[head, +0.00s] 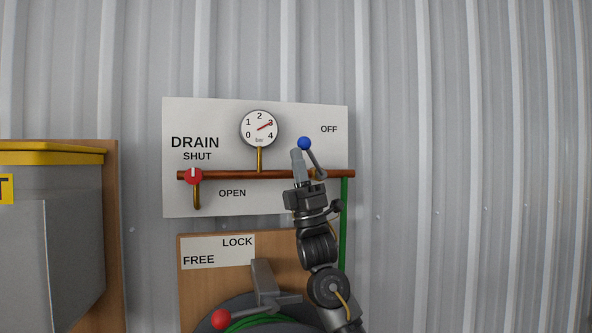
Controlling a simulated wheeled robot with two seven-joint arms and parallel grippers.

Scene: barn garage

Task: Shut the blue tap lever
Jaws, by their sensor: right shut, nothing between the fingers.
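The blue tap lever (304,143) is on the right part of a copper pipe on a white board. Its grey arm slants up and left from the pipe to a round blue knob, below and left of the word OFF. My right gripper (297,152) is shut and empty, pointing up. Its fingertips are just below and left of the blue knob; I cannot tell whether they touch it. The gripper hides part of the pipe. My left gripper is not in view.
A pressure gauge (259,128) and a red drain tap (194,176) sit on the board (230,207). Below is a hose reel (240,311) with a red-knobbed lever (221,319). A grey box with a yellow lid (50,153) stands left. Bare corrugated wall lies right.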

